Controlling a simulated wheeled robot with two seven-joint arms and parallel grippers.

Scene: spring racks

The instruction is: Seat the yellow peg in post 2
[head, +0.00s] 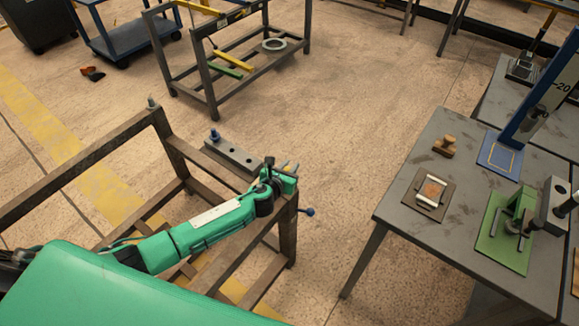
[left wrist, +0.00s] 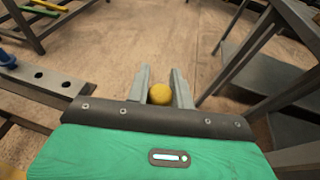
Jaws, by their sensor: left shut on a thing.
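My left gripper (head: 289,167) is above the front right corner of the brown rack, just right of the grey bar with holes (head: 233,156). In the left wrist view its two grey fingers are shut on the yellow peg (left wrist: 160,95), whose round yellow end shows between them. The rest of the peg is hidden. The bar also shows at the left of the left wrist view (left wrist: 42,80), with dark open holes. A blue peg (head: 214,136) stands upright at the bar's far end. No post numbers are readable. My right gripper is not in view.
The brown rack (head: 165,130) has open sides, and a blue-ended rod (head: 309,212) sticks out near its right corner. A grey table (head: 400,213) with fixtures stands at the right. Bare floor lies between them. Another rack (head: 208,90) stands behind.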

